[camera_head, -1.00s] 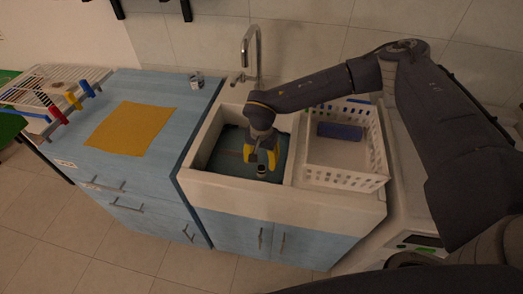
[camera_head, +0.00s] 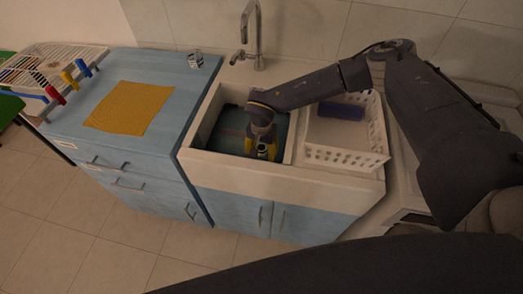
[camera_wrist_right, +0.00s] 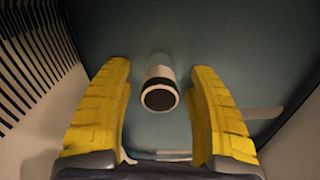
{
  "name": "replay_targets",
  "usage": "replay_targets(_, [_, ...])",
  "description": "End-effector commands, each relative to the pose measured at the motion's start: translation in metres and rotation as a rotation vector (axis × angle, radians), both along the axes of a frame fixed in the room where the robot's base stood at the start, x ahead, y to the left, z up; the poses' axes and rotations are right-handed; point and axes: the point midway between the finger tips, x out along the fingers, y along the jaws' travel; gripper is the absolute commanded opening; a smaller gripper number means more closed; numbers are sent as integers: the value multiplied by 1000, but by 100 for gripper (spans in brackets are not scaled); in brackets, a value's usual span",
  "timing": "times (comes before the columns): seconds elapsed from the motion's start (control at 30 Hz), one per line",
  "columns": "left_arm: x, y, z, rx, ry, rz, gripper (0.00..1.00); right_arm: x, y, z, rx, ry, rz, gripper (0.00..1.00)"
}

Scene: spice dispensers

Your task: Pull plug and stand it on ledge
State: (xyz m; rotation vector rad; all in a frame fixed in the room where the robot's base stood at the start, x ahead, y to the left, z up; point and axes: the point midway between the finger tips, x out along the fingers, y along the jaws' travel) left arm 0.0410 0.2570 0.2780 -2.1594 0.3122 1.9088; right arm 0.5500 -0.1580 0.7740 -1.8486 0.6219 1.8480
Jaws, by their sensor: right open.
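The plug (camera_head: 262,151), a short pale cylinder with a dark band and dark top, stands in the sink basin near its front wall. In the right wrist view the plug (camera_wrist_right: 159,92) shows between the two yellow fingers, with gaps on both sides. My right gripper (camera_head: 261,149) is open and points down into the basin around the plug. The basin (camera_head: 232,124) has a dark teal surface inside; the plug's lower end is hard to make out. The pale sink ledge (camera_head: 225,166) runs along the front. My left gripper is not in view.
A white slotted basket (camera_head: 345,158) with a blue block (camera_head: 342,111) stands right of the basin. A tap (camera_head: 251,35) rises behind it. The blue counter (camera_head: 165,85) at left carries an orange cloth (camera_head: 130,107), a small jar (camera_head: 195,59) and a rack (camera_head: 50,65).

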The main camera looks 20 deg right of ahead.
Motion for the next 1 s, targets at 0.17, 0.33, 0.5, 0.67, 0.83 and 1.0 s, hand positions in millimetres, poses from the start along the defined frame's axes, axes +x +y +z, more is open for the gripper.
replay_targets(0.17, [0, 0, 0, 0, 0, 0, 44, 0, 0, 0, 0, 0, 0, 48])
replay_targets(0.33, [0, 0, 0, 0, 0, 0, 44, 0, 0, 0, 0, 0, 0, 28])
replay_targets(0.5, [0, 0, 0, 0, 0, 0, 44, 0, 0, 0, 0, 0, 0, 8])
replay_targets(0.67, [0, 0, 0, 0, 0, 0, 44, 0, 0, 0, 0, 0, 0, 0])
replay_targets(0.83, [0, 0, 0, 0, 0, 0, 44, 0, 0, 0, 0, 0, 0, 3])
replay_targets(1.0, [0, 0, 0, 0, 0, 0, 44, 0, 0, 0, 0, 0, 0, 0])
